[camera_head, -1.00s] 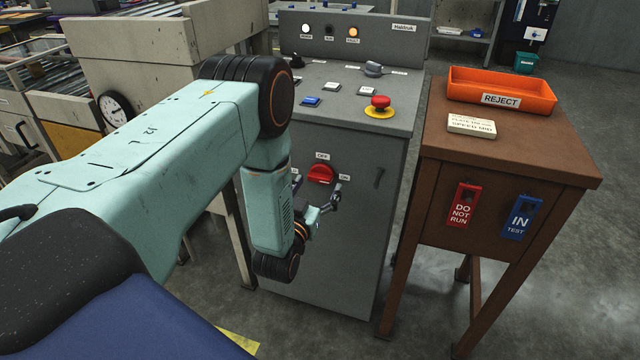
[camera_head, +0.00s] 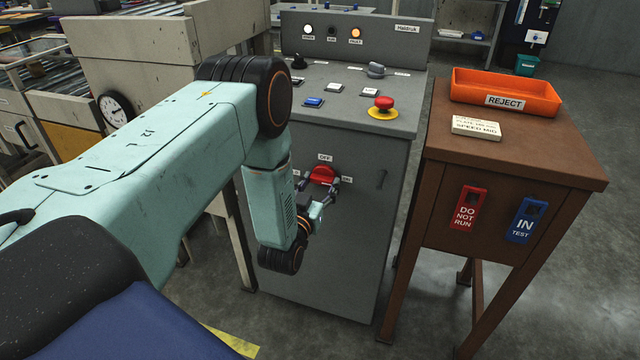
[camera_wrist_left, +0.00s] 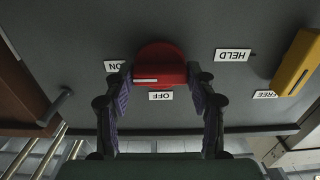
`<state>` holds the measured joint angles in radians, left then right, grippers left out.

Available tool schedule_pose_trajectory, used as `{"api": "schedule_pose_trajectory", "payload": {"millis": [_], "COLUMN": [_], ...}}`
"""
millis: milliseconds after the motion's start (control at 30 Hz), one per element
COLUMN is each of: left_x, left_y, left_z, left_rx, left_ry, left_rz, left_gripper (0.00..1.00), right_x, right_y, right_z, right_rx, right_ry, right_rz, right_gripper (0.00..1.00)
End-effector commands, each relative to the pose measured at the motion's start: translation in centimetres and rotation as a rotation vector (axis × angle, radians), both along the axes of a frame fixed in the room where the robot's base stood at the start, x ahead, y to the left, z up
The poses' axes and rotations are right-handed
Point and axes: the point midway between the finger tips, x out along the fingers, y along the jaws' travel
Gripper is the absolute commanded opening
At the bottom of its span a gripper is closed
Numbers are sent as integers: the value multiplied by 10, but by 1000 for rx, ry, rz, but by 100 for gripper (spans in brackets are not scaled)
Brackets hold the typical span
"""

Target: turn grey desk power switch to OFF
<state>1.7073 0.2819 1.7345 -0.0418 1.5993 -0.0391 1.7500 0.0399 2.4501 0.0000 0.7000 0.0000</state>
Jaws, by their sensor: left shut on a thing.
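The grey desk (camera_head: 345,250) has a red rotary power switch (camera_head: 321,174) on its front panel. An OFF label (camera_head: 325,157) is above the knob and an ON label (camera_head: 347,179) is at its right. In the left wrist view, the red knob (camera_wrist_left: 160,66) appears upside down. Its white line lies level, on the ON label (camera_wrist_left: 114,66) side, and the OFF label (camera_wrist_left: 161,96) is below it. My left gripper (camera_head: 320,183) is shut on the knob, with one finger at each side. My right gripper is not in view.
Buttons and a red emergency stop (camera_head: 384,103) sit on the desk top. In the wrist view, a yellow piece (camera_wrist_left: 298,62) is near HELD and FREE labels. A brown stand (camera_head: 510,160) with an orange reject tray (camera_head: 505,100) stands at the right. Grey floor lies between.

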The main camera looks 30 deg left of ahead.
Motion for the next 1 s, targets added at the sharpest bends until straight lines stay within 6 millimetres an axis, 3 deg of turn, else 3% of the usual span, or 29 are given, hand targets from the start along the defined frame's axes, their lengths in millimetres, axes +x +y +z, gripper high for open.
{"api": "schedule_pose_trajectory", "payload": {"millis": [200,567,1000], "left_x": [1,1,2], "left_y": [-1,0,0], "left_z": [1,2,2], "left_rx": [1,-76,-439], "left_ry": [-5,-25,-112], "left_rz": [-1,-1,0], "left_gripper": [25,24,24], "right_x": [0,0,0], "right_y": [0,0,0], "right_z": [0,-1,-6], "right_rx": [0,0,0], "right_ry": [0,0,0], "right_rz": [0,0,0], "right_gripper": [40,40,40]}}
